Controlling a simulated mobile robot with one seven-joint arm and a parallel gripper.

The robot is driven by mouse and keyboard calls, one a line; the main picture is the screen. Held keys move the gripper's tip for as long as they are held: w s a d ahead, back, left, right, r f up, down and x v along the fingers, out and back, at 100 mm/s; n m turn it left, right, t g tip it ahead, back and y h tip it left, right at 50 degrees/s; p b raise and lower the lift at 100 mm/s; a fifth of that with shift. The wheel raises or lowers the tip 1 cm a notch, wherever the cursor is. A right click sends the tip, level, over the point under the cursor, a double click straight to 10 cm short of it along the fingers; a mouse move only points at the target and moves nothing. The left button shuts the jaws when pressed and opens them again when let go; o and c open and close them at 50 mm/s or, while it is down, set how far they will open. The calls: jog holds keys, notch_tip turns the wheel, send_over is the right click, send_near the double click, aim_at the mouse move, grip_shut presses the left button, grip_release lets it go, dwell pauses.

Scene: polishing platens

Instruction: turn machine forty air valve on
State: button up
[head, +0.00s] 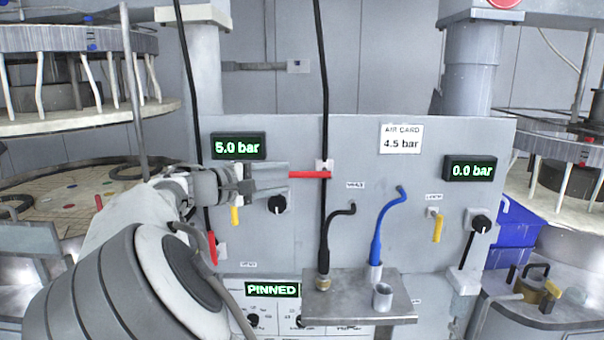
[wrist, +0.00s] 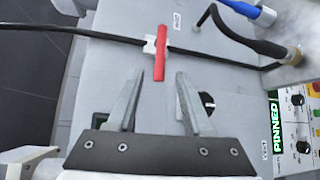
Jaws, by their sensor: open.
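A red valve lever (head: 310,175) is on a black hose running down the grey panel (head: 290,140). It lies level, across the hose. The wrist view also shows the red lever (wrist: 161,55) crosswise to the hose. My gripper (head: 287,177) is open, just left of the lever. In the wrist view the lever's near end shows between the two fingertips of my gripper (wrist: 160,75); I cannot tell whether they touch it. A second red lever (head: 212,248) stands nearly upright on the left hose. The small valve labels are too blurred to read surely.
Displays read 5.0 bar (head: 238,146), 0.0 bar (head: 470,168) and PINNED (head: 272,289). A card (head: 401,139) reads 4.5 bar. Yellow levers (head: 235,215) (head: 438,228) and black knobs (head: 277,204) are nearby. A metal shelf (head: 350,307) below carries black and blue (head: 378,235) hose ends.

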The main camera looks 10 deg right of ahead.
aim_at(299, 175)
jog(key=x, duration=0.7)
jog(key=shift+w+d+p, duration=0.1)
jog(key=shift+d+p, duration=0.05)
jog(key=shift+p, duration=0.2)
grip_shut()
dwell(1.0)
